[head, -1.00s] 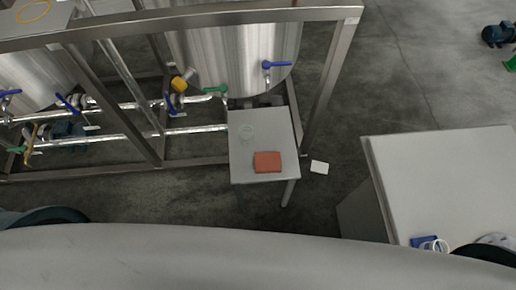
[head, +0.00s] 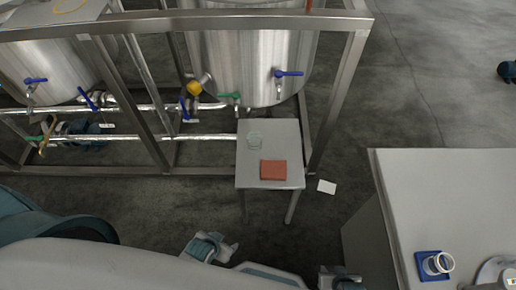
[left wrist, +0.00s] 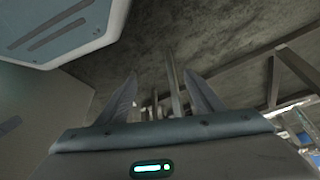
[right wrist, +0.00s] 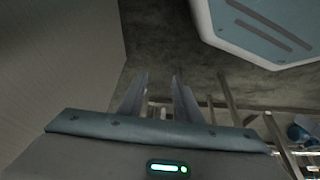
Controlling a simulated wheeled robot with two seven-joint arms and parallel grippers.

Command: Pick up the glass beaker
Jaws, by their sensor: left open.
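The clear glass beaker (head: 254,140) stands at the back left of a small grey table (head: 279,136). It is faint against the tabletop. My left gripper (head: 229,247) is low in the head view, below and left of the table, well apart from the beaker. Its fingers are spread and empty in the left wrist view (left wrist: 160,76). My right gripper (head: 341,278) is partly cut off at the bottom edge of the head view. Its fingers stand apart and empty in the right wrist view (right wrist: 161,75). Neither wrist view shows the beaker.
An orange-red block or folded cloth (head: 273,170) lies in front of the beaker. A steel frame (head: 341,95) with tanks (head: 250,60) and valves stands behind the table. A white card (head: 327,187) lies on the floor. The right counter (head: 440,195) holds a white cup on a blue base (head: 420,259).

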